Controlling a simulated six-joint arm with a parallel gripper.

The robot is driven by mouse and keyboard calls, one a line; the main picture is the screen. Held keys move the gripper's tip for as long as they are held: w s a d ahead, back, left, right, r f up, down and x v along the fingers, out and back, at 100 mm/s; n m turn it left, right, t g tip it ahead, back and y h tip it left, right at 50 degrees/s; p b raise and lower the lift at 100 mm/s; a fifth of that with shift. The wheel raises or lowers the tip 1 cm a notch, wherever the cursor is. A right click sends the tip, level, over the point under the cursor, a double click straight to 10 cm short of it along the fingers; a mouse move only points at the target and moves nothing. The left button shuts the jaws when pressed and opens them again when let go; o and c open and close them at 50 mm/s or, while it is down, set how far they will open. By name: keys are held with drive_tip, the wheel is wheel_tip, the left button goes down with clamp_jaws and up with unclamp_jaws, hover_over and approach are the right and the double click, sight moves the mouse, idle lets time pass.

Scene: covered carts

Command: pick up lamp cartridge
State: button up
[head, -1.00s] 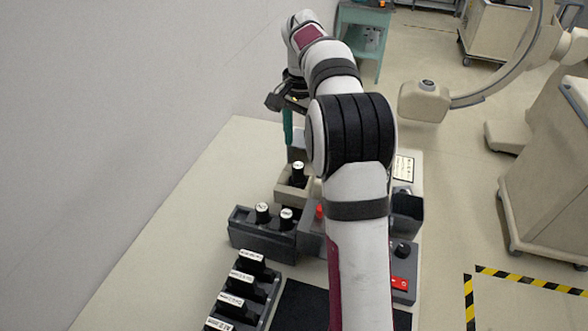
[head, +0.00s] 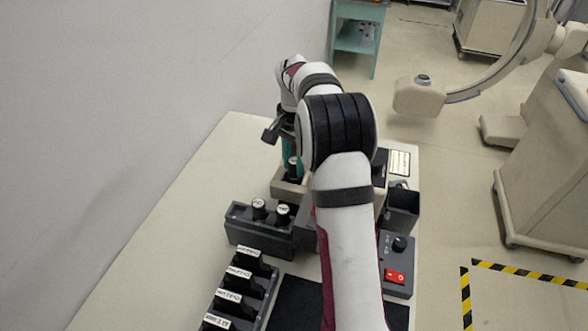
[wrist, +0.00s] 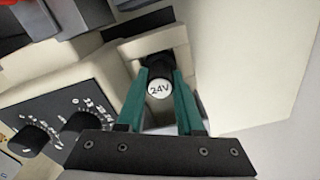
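The lamp cartridge, a dark cylinder with a white round cap (wrist: 159,89) marked 24V, stands upright in a beige holder (wrist: 186,58) in the wrist view. In the head view its cap (head: 292,161) shows at the far end of the bench. My gripper (wrist: 161,80) has two teal fingers, one on each side of the cartridge. They are spread, with a small gap appearing beside the cap. In the head view my gripper (head: 292,165) is lowered at the beige holder (head: 285,191), partly hidden by my arm.
A dark block (head: 252,233) with two more white-capped cylinders stands in front of the holder. A rack (head: 263,293) of several labelled black pieces is nearer. A control box (head: 398,260) with a knob and red switch and a dark open bin (head: 403,208) stand at right. The bench's left side is clear.

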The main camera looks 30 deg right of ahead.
clamp_jaws()
drive_tip(key=shift+r, duration=0.1)
